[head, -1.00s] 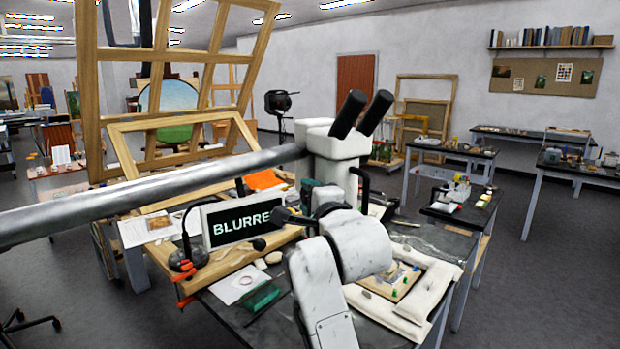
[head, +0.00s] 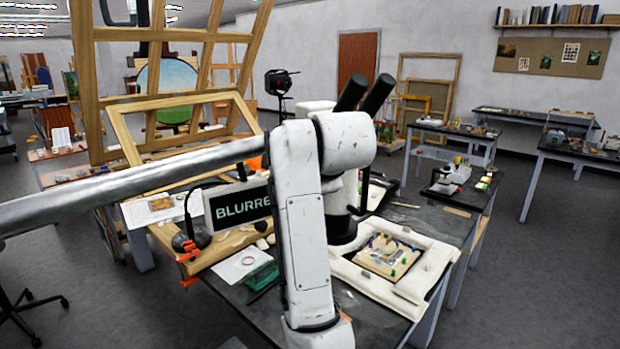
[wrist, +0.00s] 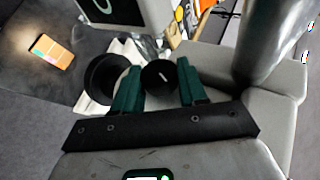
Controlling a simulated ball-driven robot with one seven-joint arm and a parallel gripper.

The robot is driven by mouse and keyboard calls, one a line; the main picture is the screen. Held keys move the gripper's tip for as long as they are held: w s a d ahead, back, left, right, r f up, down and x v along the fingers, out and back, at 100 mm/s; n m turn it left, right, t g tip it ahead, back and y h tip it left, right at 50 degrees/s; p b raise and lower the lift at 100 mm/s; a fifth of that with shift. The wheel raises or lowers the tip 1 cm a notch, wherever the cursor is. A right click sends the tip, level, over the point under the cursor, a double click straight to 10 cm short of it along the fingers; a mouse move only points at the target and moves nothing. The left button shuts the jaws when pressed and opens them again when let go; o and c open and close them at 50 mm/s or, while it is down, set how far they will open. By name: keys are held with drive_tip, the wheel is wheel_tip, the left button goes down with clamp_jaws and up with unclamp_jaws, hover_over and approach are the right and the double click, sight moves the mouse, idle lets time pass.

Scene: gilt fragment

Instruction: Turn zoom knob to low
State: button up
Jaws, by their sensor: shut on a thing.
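A white microscope with black eyepieces (head: 365,93) stands on the dark workbench, partly hidden behind my arm in the head view. In the wrist view, its zoom knob (wrist: 160,76) is round and black with a short white mark on its face. My gripper (wrist: 158,68) has green fingers, one on each side of this knob, and is shut on it. The gripper and knob are hidden in the head view. Another round black part (wrist: 104,80) sits just left of the left finger. A screen (head: 240,205) left of my arm shows "BLURRE", its right end covered.
A thick metal boom (head: 130,182) crosses from the left toward the microscope. A framed panel with a padded white border (head: 425,283) lies on the bench at right. A lamp (head: 190,237) and a wooden frame (head: 125,140) stand at left.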

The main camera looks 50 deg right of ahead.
drive_tip(key=shift+f, duration=0.2)
drive_tip(key=o, duration=1)
drive_tip(key=shift+o, duration=0.2)
drive_tip(key=shift+r, duration=0.1)
drive_tip(key=v, duration=1)
drive_tip(key=shift+s+a+r, duration=0.15)
drive_tip(key=shift+s+r, duration=0.05)
drive_tip(key=shift+s, duration=0.05)
